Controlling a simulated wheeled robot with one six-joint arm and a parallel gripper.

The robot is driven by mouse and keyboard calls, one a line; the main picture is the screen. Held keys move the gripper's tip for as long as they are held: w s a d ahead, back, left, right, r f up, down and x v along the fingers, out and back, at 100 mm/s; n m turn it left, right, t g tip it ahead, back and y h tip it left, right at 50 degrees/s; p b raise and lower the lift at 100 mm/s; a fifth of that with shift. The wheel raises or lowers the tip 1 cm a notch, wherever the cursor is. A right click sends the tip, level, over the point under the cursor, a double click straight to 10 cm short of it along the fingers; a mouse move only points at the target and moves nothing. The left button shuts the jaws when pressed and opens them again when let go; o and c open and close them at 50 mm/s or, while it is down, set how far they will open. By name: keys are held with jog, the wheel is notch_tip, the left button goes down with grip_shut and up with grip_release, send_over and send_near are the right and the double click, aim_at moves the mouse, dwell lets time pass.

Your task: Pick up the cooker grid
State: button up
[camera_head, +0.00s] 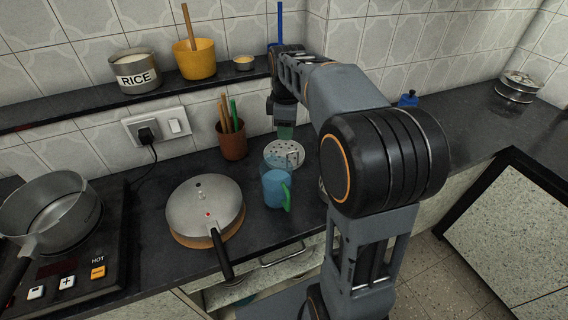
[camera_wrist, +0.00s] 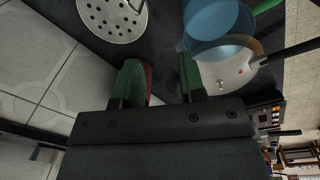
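The cooker grid (camera_head: 279,154) is a round pale metal disc with many holes and a small handle piece. It lies on the dark counter behind the blue cups, partly overlapped by a clear blue one. In the wrist view the grid (camera_wrist: 103,24) shows at the top left, cut off by the frame edge. My gripper (camera_wrist: 160,78) has its two green fingers apart with nothing held between them. In the head view my gripper (camera_head: 285,131) points down just above and behind the grid, and my arm hides part of that area.
A blue cup with green handle (camera_head: 275,188) stands just in front of the grid. A terracotta pot of utensils (camera_head: 232,146) is at its left, a lidded pan (camera_head: 205,205) front left. A shelf (camera_head: 90,108) runs behind. Steel containers (camera_head: 515,90) stand far right.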

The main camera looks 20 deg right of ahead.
jog(key=w+d+f+n, duration=0.1)
jog(key=w+d+f+n+b, duration=0.1)
jog(key=w+f, duration=0.1)
jog(key=shift+w+f+n+g, duration=0.2)
jog(key=shift+f+n+g, duration=0.05)
jog(key=shift+n+g, duration=0.15)
notch_tip(320, 180, down, 7)
jog(key=shift+w+d+r+b, duration=0.1)
jog(key=shift+r+b, duration=0.1)
jog(key=shift+b, duration=0.5)
jog(key=shift+f+b, duration=0.4)
jog(key=shift+f, duration=2.75)
jog(key=shift+c, duration=0.3)
grip_shut()
